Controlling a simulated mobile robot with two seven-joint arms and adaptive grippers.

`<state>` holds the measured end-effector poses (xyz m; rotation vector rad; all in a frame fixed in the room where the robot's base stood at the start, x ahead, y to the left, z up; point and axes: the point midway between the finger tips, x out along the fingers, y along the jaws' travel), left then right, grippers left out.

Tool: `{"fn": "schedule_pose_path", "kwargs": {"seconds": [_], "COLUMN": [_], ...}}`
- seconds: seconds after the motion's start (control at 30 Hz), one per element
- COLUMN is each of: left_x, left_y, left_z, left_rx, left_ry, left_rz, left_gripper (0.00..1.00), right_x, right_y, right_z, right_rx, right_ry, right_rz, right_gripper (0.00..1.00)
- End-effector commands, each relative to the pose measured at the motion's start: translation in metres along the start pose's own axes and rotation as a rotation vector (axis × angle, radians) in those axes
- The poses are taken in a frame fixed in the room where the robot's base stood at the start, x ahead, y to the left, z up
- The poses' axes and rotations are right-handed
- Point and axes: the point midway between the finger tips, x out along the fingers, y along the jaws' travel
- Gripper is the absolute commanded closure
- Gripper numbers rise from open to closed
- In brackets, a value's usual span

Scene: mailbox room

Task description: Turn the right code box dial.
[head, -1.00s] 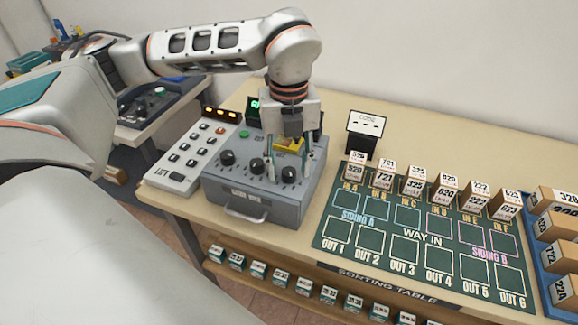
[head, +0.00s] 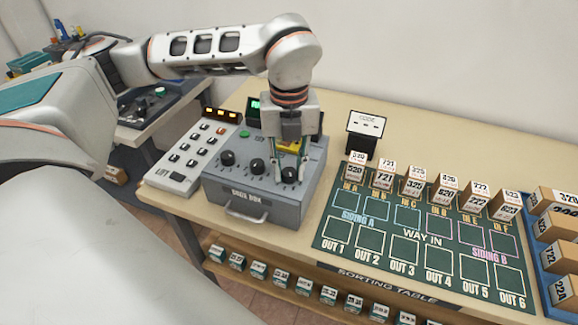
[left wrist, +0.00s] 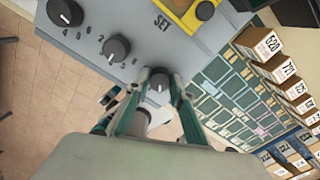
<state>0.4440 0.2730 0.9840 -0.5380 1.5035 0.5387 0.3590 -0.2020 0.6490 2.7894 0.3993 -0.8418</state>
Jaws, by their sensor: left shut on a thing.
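The grey code box (head: 240,192) stands on the table with a row of three black dials on its sloped top. The left dial (head: 227,158) and the middle dial (head: 257,166) are free. My left gripper (head: 290,178) points down at the right dial (head: 289,175), its fingers shut on it. In the left wrist view the two fingers close on either side of the right dial (left wrist: 158,82), near the box's edge. The dial's marks are hidden by the fingers. My right gripper is not in view.
A keypad panel (head: 190,160) stands left of the box. A yellow part (head: 291,146) sits behind the right dial. The green sorting board (head: 400,240) with several numbered parcels is to the right, and a small sign (head: 366,124) stands behind it.

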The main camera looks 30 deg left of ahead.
Motion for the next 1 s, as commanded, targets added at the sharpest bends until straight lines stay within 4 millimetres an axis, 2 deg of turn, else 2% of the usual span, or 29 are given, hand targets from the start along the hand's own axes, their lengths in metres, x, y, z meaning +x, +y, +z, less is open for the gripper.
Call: {"fn": "schedule_pose_path", "kwargs": {"seconds": [0.27,1.0], "left_x": [-0.002,-0.002], "left_y": [0.000,0.000], "left_z": [0.000,0.000], "left_rx": [0.199,0.900], "left_ry": [-0.001,-0.002], "left_rz": [-0.001,-0.001], "left_gripper": [0.99,0.99], "right_x": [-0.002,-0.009], "right_y": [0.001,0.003], "right_z": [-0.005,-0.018], "right_rx": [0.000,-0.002], "right_ry": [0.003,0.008], "right_rz": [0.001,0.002], "right_gripper": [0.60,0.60]}}
